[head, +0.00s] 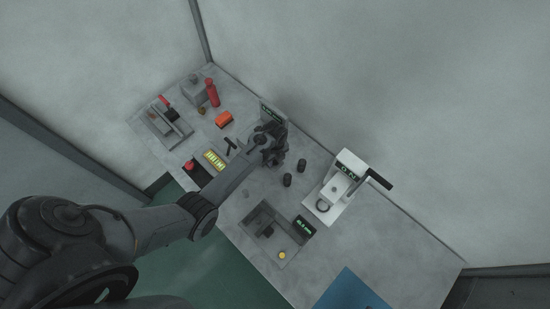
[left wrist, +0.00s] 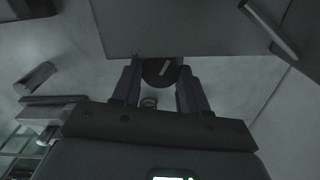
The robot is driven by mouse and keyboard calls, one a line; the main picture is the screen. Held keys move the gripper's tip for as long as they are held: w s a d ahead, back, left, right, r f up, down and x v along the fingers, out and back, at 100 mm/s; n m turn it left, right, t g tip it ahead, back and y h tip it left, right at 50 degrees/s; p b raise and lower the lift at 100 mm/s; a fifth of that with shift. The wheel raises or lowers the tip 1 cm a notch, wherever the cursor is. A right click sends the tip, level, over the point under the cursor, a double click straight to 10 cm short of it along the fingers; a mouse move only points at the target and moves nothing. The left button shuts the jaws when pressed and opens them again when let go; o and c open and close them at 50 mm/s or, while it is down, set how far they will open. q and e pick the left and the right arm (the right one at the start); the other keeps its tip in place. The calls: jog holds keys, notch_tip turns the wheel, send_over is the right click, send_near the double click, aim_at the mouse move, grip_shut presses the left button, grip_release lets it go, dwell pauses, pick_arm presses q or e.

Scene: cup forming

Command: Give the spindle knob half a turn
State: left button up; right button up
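In the left wrist view the spindle knob (left wrist: 161,71) is a dark round disc with a pale pointer line, at the edge of a flat grey panel (left wrist: 185,30). The two fingers of my left gripper (left wrist: 160,82) stand on either side of it and appear to touch its sides. In the head view my left gripper (head: 274,152) is at the far middle of the bench, in front of a small unit with a green display (head: 268,113). The gripper and wrist hide the knob there. My right gripper is not in view.
On the grey bench (head: 385,240), two dark cylinders (head: 294,174) stand right of my gripper. Beyond them is a white machine (head: 340,188) with a black handle. A sunken tray (head: 270,235) lies nearer.

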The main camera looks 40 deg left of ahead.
pick_arm(q)
jog(key=c, duration=0.5)
jog(key=shift+r+n+p, duration=0.15)
jog(key=shift+n+p, duration=0.85)
jog(key=shift+n, duration=0.2)
jog(key=shift+n+p, duration=0.85)
jog(key=shift+n, duration=0.95)
jog(key=o, duration=1.1)
